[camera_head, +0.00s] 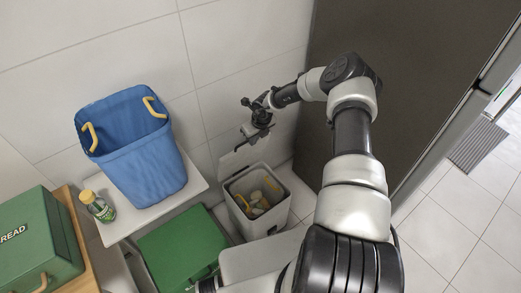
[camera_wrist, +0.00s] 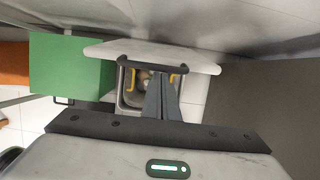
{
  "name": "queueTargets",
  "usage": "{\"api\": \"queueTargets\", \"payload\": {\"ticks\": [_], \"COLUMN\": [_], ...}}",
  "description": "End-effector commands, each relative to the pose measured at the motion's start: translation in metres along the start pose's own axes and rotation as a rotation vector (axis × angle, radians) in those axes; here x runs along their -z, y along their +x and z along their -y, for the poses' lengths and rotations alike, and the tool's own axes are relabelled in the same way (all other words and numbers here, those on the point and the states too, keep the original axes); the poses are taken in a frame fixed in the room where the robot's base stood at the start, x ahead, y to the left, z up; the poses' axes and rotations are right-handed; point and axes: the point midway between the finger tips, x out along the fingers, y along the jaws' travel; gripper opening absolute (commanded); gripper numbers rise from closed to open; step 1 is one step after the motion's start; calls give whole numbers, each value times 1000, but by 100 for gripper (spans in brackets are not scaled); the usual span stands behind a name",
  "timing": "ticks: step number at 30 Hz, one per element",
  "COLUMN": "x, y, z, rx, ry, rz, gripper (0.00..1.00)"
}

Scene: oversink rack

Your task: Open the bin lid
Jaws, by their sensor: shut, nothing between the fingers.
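The bin (camera_head: 236,216) is a light grey box on the floor against the tiled wall. Its top is uncovered, and mixed items with yellow parts show inside. The light grey lid (camera_head: 238,160) stands raised at the bin's wall side. In the wrist view, the pale lid (camera_wrist: 100,50) shows above the bin opening (camera_wrist: 129,98), with a dark bar along it. My gripper (camera_head: 252,137) is above the bin near the raised lid. Its fingers (camera_wrist: 162,82) are together and empty; whether they touch the lid cannot be told.
A blue tub (camera_head: 140,160) with yellow handles and a small yellow-capped bottle (camera_head: 98,206) stand on a white surface at left. A green box (camera_head: 183,250) is below, beside the bin. A green bread box (camera_head: 35,240) is far left. A tall dark cabinet (camera_head: 400,60) stands right.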

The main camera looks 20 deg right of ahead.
Motion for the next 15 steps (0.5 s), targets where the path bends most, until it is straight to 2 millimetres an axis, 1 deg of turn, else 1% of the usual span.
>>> {"api": "queueTargets", "payload": {"ticks": [1,3,6,11,15], "x": [-8,-16,-26,-33,-36], "y": [2,2,2,2,2], "z": [0,0,0,0,0], "rx": [0,0,0,0,0], "ry": [1,2,0,-1,-1], "rz": [2,2,2,1,1], "gripper": [0,0,0,0,0]}}
